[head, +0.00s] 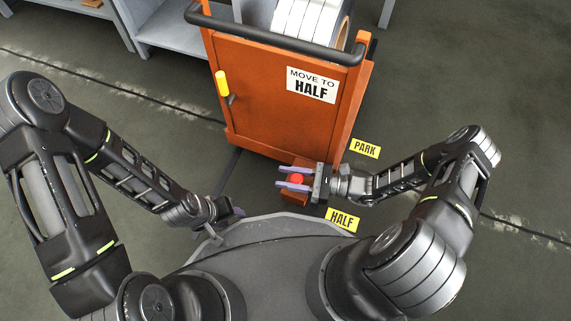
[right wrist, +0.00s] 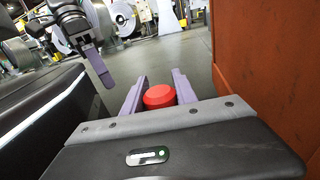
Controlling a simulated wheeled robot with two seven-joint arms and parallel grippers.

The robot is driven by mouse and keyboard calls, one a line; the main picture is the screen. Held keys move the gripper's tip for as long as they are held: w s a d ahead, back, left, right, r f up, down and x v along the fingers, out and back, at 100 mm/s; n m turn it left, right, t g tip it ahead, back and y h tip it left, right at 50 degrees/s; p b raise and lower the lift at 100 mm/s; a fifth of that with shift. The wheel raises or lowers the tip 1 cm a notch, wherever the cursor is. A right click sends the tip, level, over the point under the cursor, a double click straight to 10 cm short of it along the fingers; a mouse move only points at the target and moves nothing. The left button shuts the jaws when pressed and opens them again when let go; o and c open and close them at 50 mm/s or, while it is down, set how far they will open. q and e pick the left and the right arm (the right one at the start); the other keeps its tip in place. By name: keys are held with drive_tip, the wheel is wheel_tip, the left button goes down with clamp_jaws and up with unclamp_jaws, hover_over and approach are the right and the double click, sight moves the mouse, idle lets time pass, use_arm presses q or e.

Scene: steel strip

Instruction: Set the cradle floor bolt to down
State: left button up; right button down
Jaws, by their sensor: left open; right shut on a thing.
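The cradle (head: 262,103) is an orange cart with a dark top rail and a "MOVE TO HALF" sign. The floor bolt's red knob (head: 297,178) sits low at the cart's near side, over a small orange block (head: 295,196). My right gripper (head: 293,178) is shut on this knob, with a purple finger on each side of it. The knob also shows between the fingers in the right wrist view (right wrist: 159,97). My left gripper (head: 230,212) is open and empty, left of the knob and apart from it; it also shows in the right wrist view (right wrist: 98,62).
A yellow handle (head: 222,84) is on the cart's front panel. Yellow floor labels read PARK (head: 365,148) and HALF (head: 342,220). A metal coil (head: 310,18) rests on the cart. Grey shelving (head: 165,28) stands behind left. Floor right of the cart is open.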

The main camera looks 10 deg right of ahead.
drive_tip(key=shift+f, duration=0.3)
drive_tip(key=c, duration=1.4)
unclamp_jaws()
drive_tip(key=o, duration=0.4)
drive_tip(key=shift+o, duration=0.2)
drive_tip(key=shift+r, duration=0.1)
drive_tip(key=p+v, duration=0.1)
drive_tip(key=v, duration=0.6)
drive_tip(key=shift+d+p, duration=0.3)
drive_tip(key=shift+d, duration=0.1)
drive_tip(key=shift+s, duration=0.1)
